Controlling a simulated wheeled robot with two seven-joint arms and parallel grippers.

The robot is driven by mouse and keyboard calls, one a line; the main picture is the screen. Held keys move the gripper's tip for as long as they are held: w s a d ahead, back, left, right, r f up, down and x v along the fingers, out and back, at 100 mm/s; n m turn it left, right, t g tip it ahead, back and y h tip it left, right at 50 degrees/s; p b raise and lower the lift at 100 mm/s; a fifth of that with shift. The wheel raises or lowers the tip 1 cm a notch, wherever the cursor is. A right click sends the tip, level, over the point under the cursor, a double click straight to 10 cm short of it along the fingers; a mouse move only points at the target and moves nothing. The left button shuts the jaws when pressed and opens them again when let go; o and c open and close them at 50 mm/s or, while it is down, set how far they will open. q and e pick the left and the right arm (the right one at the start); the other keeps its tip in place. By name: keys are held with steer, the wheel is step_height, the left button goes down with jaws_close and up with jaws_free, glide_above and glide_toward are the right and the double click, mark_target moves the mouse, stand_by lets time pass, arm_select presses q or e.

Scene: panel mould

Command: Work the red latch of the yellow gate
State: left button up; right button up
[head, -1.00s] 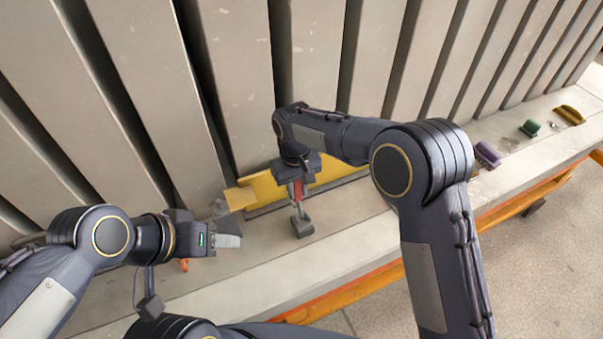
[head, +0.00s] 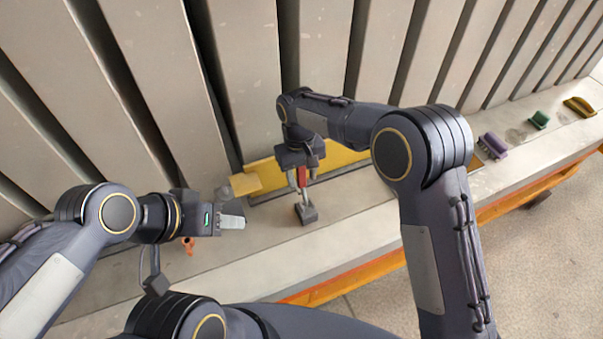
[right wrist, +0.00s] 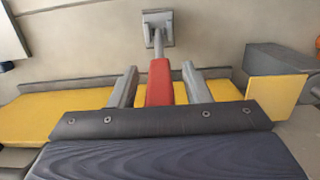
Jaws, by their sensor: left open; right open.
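The red latch lever (head: 302,177) stands on a grey rod with a small grey foot (head: 307,213) in the head view. In the right wrist view the red lever (right wrist: 160,82) lies between the two grey fingers of my right gripper (right wrist: 161,88). The fingers are open, with a visible gap on each side of the lever. My right gripper (head: 303,177) comes down over the latch from above. The yellow gate (head: 343,157) runs behind it, partly hidden by my right arm. My left gripper (head: 232,222) is open and empty, left of the latch.
Tall grey panels stand behind the grey ledge (head: 365,225). Purple (head: 493,146), green (head: 539,120) and yellow (head: 580,106) pieces lie on the ledge to the right. A small orange piece (head: 188,244) is below my left gripper. An orange beam (head: 345,286) runs under the ledge.

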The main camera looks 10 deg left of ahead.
steer(key=shift+a+r, duration=0.1)
steer(key=shift+r, duration=0.25)
steer(key=r, duration=0.2)
steer(key=r+b, duration=0.1)
steer(key=r, duration=0.3)
steer(key=shift+w+a+r, duration=0.15)
steer(key=shift+w, duration=0.15)
steer(key=shift+r, duration=0.4)
steer(key=s+d+r+m+t+y, duration=0.15)
steer(key=d+r, duration=0.25)
steer(key=d, duration=0.4)
steer(key=s+d+r+m+y, duration=0.1)
steer(key=s+d+r, duration=0.25)
steer(key=d, duration=0.45)
steer(key=s+d+r+m+t+y, duration=0.15)
steer(key=d+r, duration=0.25)
steer(key=d, duration=0.4)
steer(key=s+d+f+m+t, duration=0.1)
steer(key=s+d, duration=0.3)
steer(key=s, duration=0.5)
steer(key=s+d+f+m+t, duration=0.2)
steer(key=s+d+f+m, duration=0.2)
steer(key=s, duration=0.5)
steer(key=shift+s+d+f+t+y, duration=0.2)
steer(key=shift+d+t+y, duration=0.1)
steer(key=shift+d, duration=0.05)
